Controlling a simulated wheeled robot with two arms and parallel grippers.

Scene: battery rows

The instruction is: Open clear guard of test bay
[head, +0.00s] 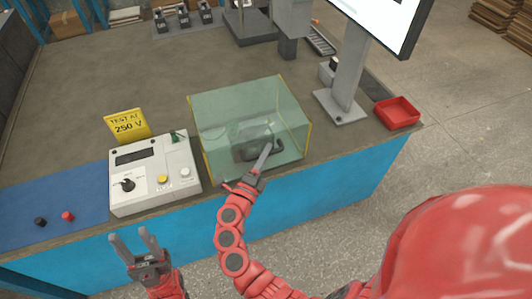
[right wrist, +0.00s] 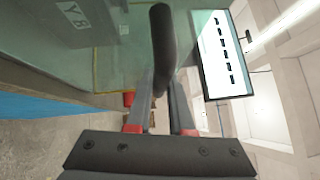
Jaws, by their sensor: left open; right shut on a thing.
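The clear guard (head: 230,103) of the test bay is a greenish see-through box with yellow edges, standing on the bench near its front edge. It looks down and closed. A dark object, blurred by the panel, shows inside it. My right gripper (head: 266,155) is at the front face of the guard, shut on its dark handle. In the right wrist view the dark handle (right wrist: 162,45) runs between the two fingers, with the clear panel (right wrist: 137,50) to its left. My left gripper (head: 135,241) is open and empty, in front of the bench and the tester.
A white tester (head: 155,175) with a dial and buttons stands left of the guard, with a yellow 250 V sign (head: 127,124) behind it. A monitor stand (head: 345,95) and red tray (head: 398,112) are to the right. The bench behind the guard is clear.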

